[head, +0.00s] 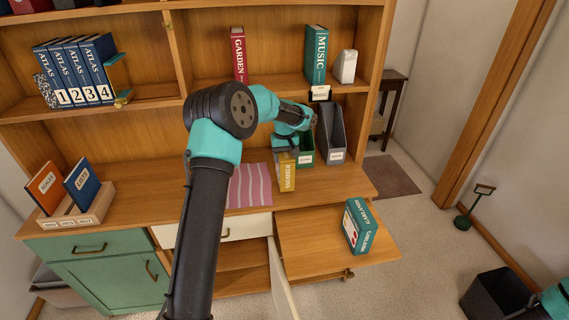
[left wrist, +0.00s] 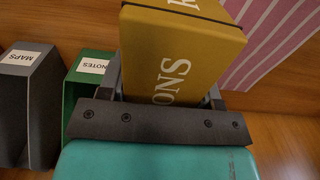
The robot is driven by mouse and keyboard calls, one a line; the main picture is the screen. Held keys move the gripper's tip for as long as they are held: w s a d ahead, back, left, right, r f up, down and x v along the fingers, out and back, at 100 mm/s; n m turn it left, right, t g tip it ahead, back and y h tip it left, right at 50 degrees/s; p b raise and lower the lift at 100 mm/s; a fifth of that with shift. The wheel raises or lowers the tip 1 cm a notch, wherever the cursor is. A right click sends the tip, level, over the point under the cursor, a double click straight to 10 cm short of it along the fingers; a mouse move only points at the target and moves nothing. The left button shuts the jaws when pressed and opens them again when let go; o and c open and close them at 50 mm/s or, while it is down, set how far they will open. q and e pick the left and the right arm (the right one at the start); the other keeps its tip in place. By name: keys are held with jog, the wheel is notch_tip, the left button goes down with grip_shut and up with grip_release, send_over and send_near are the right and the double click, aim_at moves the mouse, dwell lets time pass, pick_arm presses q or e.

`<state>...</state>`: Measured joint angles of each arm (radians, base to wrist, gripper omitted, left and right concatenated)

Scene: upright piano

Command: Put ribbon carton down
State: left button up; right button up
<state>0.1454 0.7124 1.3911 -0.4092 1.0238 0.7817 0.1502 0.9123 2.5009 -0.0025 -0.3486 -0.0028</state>
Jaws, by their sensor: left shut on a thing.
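The ribbon carton (head: 287,172) is a mustard-yellow box with pale lettering, upright over the front part of the desk surface in the head view. It also fills the upper middle of the left wrist view (left wrist: 180,65). My left gripper (head: 286,150) is shut on it from behind, with a finger on each side of the box in the left wrist view (left wrist: 165,90). I cannot tell whether the carton's base touches the desk. My right gripper is not in view; only a bit of that arm shows at the lower right edge.
A pink striped mat (head: 250,186) lies left of the carton. A green notes holder (head: 306,150) and a grey maps holder (head: 331,133) stand behind and right. A teal carton (head: 360,226) sits on the lower pull-out board (head: 315,245). The desk's right front is clear.

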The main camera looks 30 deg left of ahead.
pick_arm(q)
jog(key=shift+w, duration=0.1)
jog(key=shift+w+a, duration=0.15)
jog(key=shift+w+f, duration=0.1)
jog(key=shift+f, duration=1.7)
jog(key=o, duration=1.1)
jog(key=shift+f, duration=0.15)
notch_tip(320, 180, up, 12)
jog(key=shift+r, duration=0.15)
jog(key=shift+o, duration=0.4)
